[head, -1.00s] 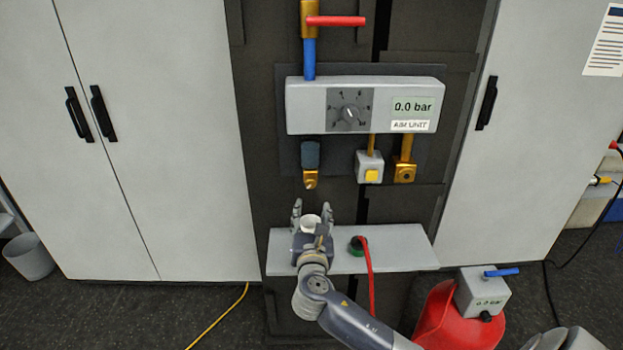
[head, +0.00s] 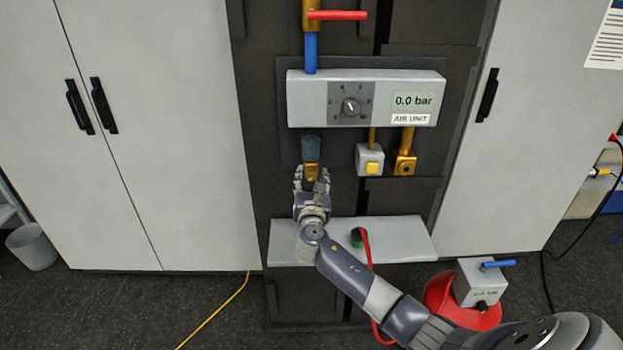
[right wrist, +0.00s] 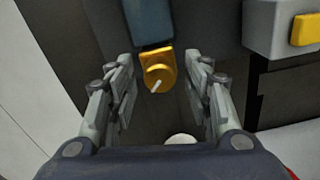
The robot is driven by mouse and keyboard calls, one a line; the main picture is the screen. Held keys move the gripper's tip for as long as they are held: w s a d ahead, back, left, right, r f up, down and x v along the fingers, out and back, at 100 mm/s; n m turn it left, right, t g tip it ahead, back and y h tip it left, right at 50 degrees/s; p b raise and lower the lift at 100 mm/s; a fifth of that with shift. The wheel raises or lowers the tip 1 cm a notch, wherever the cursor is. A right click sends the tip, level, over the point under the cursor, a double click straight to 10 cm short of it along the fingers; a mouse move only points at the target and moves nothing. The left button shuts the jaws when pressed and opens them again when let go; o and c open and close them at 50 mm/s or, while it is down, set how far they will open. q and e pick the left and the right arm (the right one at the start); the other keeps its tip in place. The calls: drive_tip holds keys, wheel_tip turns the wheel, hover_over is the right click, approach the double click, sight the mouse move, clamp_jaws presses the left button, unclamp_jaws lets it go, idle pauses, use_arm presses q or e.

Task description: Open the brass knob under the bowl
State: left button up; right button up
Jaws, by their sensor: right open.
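The brass knob (head: 312,171) hangs directly below the dark blue-grey bowl (head: 312,144) on the air unit (head: 300,98). In the right wrist view the brass knob (right wrist: 157,70) has a small pale lever or pin at its front, slanting down to the left. The bowl's lower end (right wrist: 150,20) shows above it. My right gripper (head: 312,180) is open, with its fingers pointing up on either side of the knob. In the right wrist view the gripper (right wrist: 162,78) frames the knob between its fingertips; contact is not visible. My left gripper is not in view.
A grey box with a yellow button (head: 372,168) and a brass fitting (head: 405,163) hang to the right. A shelf (head: 400,238) with a red hose (head: 367,247) lies below. A red tank (head: 440,296) stands on the floor. White cabinets (head: 170,150) flank the panel.

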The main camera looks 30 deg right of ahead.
drive_tip(key=c, duration=1.1)
